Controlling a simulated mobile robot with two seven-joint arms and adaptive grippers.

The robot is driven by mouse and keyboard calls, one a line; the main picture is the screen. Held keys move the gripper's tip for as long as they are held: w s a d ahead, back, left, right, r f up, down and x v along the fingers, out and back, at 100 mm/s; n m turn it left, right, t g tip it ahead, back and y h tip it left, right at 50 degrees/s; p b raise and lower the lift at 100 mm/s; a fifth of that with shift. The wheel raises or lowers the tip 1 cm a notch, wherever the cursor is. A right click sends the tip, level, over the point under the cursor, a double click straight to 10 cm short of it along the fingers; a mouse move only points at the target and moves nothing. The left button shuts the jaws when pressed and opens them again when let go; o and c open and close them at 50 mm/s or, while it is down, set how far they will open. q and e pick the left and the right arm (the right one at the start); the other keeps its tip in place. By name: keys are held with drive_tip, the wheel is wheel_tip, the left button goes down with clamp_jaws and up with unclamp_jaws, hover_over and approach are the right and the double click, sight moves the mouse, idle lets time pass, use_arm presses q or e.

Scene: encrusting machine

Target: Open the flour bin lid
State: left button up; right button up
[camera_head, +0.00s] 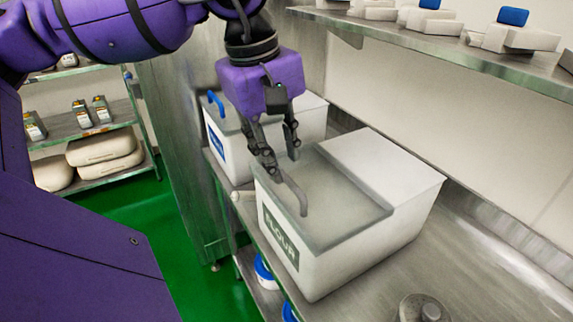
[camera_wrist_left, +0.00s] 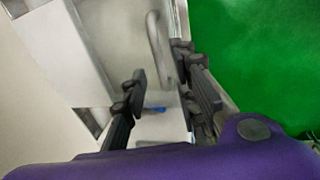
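The white flour bin (camera_head: 405,222) stands on the steel counter, with a green FLOUR label on its front. Its grey see-through lid (camera_head: 340,205) lies flat over the front part of the top and looks closed. A grey curved handle (camera_head: 291,190) sits at the lid's front edge; it also shows in the left wrist view (camera_wrist_left: 155,45). My left gripper (camera_head: 281,156) points down at the lid's left side, just behind the handle. In the left wrist view its fingers (camera_wrist_left: 160,75) are spread with a gap between them, and the handle appears ahead, near the right finger. Contact is unclear. My right gripper is out of view.
A second white bin (camera_head: 309,112) with a blue handle (camera_head: 215,102) stands close behind. A round metal object (camera_head: 423,308) sits on the counter (camera_head: 480,265) at the front. Green floor lies left.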

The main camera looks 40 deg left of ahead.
sight(287, 176)
use_arm(q)
drive_tip(key=shift+w+d+f, duration=0.1)
drive_tip(key=shift+w+f, duration=0.1)
drive_tip(key=shift+f, duration=0.7)
drive_tip(key=shift+w+d+f, duration=0.1)
drive_tip(key=shift+w+f, duration=0.1)
drive_tip(key=shift+f, duration=0.65)
drive_tip(key=shift+c, duration=0.2)
clamp_jaws()
